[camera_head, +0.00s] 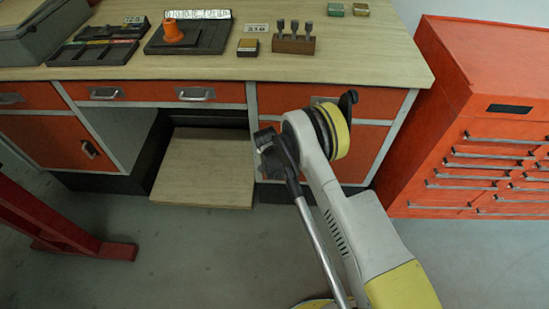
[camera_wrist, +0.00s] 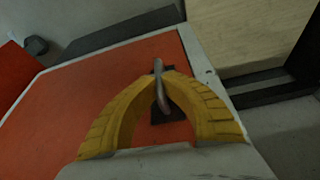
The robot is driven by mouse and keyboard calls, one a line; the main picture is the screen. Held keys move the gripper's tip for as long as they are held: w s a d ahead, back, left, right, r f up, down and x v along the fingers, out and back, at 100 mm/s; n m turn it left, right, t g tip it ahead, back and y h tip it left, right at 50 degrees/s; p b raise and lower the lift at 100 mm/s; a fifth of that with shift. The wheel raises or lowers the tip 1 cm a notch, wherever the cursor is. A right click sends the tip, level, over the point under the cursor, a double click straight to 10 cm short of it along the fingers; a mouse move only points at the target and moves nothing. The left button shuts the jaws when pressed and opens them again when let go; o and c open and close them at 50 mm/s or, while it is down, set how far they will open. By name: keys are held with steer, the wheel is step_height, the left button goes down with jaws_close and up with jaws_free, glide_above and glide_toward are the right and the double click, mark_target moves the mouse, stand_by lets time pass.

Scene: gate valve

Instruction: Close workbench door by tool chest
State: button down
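The workbench door (camera_head: 365,147) by the tool chest is an orange panel below a drawer, at the right end of the bench. My arm hides much of it in the head view. The wrist view shows its orange face (camera_wrist: 80,98) filling the middle, with pale edging. It looks flush or nearly so; a small gap cannot be ruled out. Its metal handle (camera_wrist: 160,92) stands on a dark plate. My gripper (camera_wrist: 163,76) has its two yellow fingers arched around the handle, the tips closed on it. The fingers are hidden in the head view.
The orange tool chest (camera_head: 455,110) stands right of the bench. A wooden board (camera_head: 205,168) juts from the open bay left of the door. Tools and small blocks sit on the worktop (camera_head: 370,58). A red post (camera_head: 50,220) stands at left. Floor is clear in between.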

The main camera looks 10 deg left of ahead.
steer(key=c, duration=1.6)
jaws_free()
steer(key=shift+w+r, duration=0.15)
steer(key=shift+w, duration=0.3)
steer(key=shift+o, duration=0.5)
steer(key=shift+w, duration=0.1)
steer(key=shift+s+r, duration=0.25)
steer(key=shift+s, duration=0.05)
steer(key=v, duration=1.1)
steer(key=shift+r, duration=0.15)
steer(key=shift+s, duration=0.1)
